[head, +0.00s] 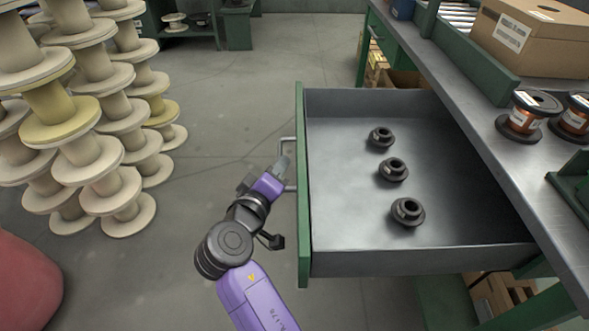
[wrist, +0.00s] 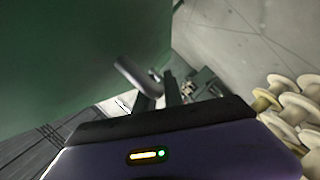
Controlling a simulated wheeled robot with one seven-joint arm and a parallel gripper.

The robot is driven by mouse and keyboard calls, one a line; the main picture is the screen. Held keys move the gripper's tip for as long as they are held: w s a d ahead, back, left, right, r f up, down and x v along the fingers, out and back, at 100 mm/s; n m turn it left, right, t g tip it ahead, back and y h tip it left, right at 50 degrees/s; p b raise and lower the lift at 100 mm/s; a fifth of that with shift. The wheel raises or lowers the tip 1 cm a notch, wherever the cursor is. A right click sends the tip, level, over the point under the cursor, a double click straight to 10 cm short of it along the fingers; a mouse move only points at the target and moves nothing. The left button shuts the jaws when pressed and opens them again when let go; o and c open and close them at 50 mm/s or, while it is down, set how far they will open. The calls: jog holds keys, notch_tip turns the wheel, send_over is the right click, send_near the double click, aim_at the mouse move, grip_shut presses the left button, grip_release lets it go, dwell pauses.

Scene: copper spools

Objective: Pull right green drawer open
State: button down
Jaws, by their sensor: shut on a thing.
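The green drawer (head: 303,200) stands pulled out from under the workbench at the right of the head view, with its grey inside showing. Its green front fills the upper left of the wrist view (wrist: 70,50). A metal handle (head: 290,150) sticks out from the front; in the wrist view the handle (wrist: 138,76) lies at the fingers. My gripper (head: 283,168) is at the left of the drawer front, shut on the handle. Its fingers also show in the wrist view (wrist: 155,90). Part of the grip is hidden by my own wrist.
Three black spools (head: 393,170) lie in the drawer. A cardboard box (head: 530,38) and copper spools (head: 524,118) stand on the workbench (head: 465,95). Stacked cream spools (head: 90,110) rise at the left, and a red object (head: 25,285) is at lower left. Floor between is clear.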

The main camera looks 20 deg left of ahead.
jog(key=shift+a, duration=0.15)
jog(key=c, duration=1.5)
grip_release()
jog(key=shift+o, duration=0.2)
jog(key=shift+s, duration=0.1)
jog(key=p+v, duration=0.2)
jog(key=v, duration=0.5)
jog(key=shift+s, duration=0.35)
jog(key=shift+s, duration=0.1)
